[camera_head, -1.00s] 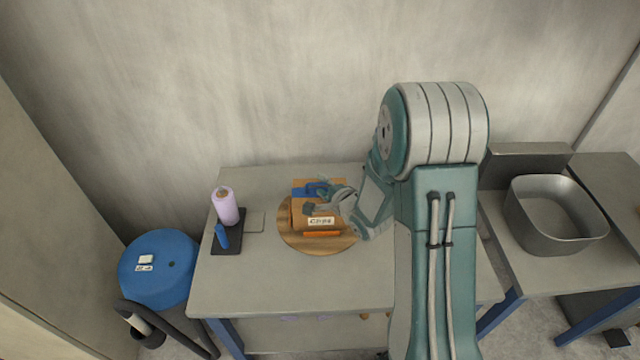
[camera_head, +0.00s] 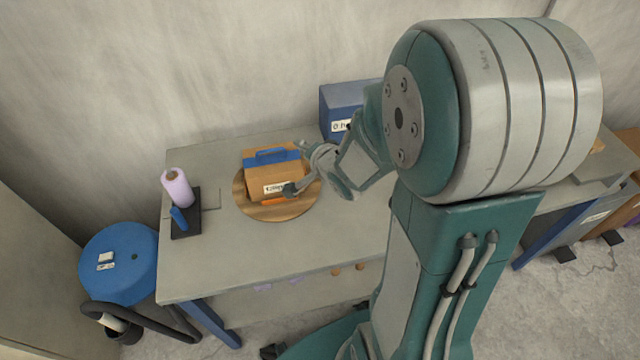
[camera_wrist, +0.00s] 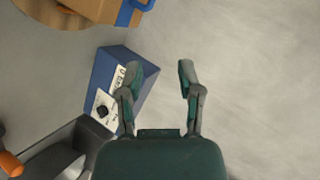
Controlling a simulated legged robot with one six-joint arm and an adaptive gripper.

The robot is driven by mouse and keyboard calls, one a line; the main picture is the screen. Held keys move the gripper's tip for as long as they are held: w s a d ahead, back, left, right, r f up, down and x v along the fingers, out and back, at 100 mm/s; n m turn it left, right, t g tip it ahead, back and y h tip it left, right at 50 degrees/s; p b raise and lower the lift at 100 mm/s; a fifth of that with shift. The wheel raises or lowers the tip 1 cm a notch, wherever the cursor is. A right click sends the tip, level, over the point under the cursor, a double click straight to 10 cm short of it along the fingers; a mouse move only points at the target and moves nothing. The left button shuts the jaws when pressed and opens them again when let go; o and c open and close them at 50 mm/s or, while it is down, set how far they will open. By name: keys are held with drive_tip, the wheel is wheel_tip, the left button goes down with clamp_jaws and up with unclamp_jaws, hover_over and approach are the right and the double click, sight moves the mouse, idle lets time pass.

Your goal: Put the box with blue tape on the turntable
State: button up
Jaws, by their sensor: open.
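The brown box with blue tape (camera_head: 262,181) sits on the round wooden turntable (camera_head: 243,204) on the table, with a blue handle on top and a white label on its front. Both show at the top left of the wrist view, the box (camera_wrist: 98,8) and the turntable (camera_wrist: 45,14). My gripper (camera_head: 297,168) is open and empty, just right of the box in the head view. In the wrist view its two fingers (camera_wrist: 158,80) are spread with nothing between them, apart from the box.
A blue box (camera_head: 340,106) with a white label stands behind my arm; it also shows in the wrist view (camera_wrist: 108,68). A blue drum (camera_head: 120,262) is left of the table (camera_head: 215,262). The table front is clear.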

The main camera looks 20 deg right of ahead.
drive_tip(key=s+a+r+n+g, duration=0.2)
drive_tip(key=s+r+n, duration=0.4)
drive_tip(key=s, duration=0.4)
drive_tip(key=s+a+r+n+g+h, duration=0.1)
drive_tip(key=s+a+r+n+g, duration=0.2)
drive_tip(key=s+r+n, duration=0.3)
drive_tip(key=s+r+g, duration=0.1)
drive_tip(key=s, duration=0.4)
drive_tip(key=shift+a+g, duration=0.2)
drive_tip(key=shift+g, duration=0.2)
